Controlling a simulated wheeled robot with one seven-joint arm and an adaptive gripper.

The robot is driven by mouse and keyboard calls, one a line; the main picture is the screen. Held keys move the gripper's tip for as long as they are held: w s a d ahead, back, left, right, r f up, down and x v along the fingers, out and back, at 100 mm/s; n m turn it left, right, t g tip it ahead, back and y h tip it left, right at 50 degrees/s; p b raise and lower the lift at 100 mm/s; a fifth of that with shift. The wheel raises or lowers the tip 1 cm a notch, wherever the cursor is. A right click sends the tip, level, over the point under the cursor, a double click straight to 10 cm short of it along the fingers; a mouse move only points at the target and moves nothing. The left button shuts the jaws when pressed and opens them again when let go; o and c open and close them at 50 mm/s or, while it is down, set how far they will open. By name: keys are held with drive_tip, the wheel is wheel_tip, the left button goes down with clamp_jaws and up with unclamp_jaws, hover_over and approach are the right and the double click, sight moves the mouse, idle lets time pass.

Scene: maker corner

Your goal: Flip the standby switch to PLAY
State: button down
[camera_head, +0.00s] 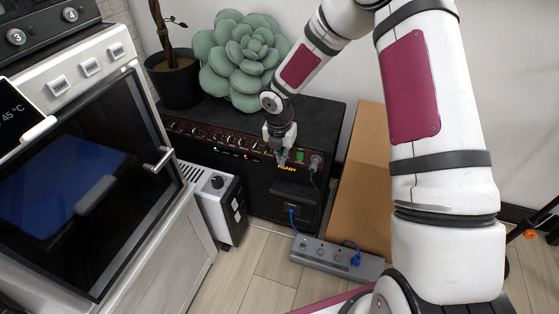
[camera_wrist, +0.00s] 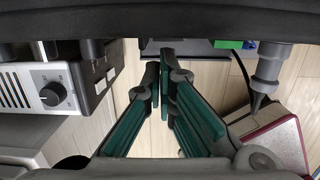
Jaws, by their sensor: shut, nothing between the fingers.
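The black amplifier (camera_head: 262,195) stands against the wall in the head view, its brown control panel (camera_head: 200,133) carrying a row of knobs and small lights. A lit green rocker (camera_head: 299,156) sits at the panel's right end, and a yellow READY display (camera_head: 288,169) glows below. My gripper (camera_head: 282,160) is at the right part of the panel, left of the green rocker, and hides what is behind it. I cannot make out the standby switch or its position. In the wrist view my gripper's green-padded fingers (camera_wrist: 165,58) meet at the tips with nothing between them.
A power strip (camera_head: 337,258) with a blue plug lies on the floor before a cardboard box (camera_head: 362,205).

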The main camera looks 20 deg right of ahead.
drive_tip(key=shift+d+p, duration=0.1)
drive_tip(key=shift+p, duration=0.2)
drive_tip(key=shift+w+d+f+p, duration=0.15)
drive_tip(key=shift+w+p, duration=0.1)
drive_tip(key=shift+p, duration=0.6)
drive_tip(key=shift+f, duration=0.1)
drive_tip(key=shift+r+p, duration=0.8)
drive_tip(key=shift+r, duration=0.05)
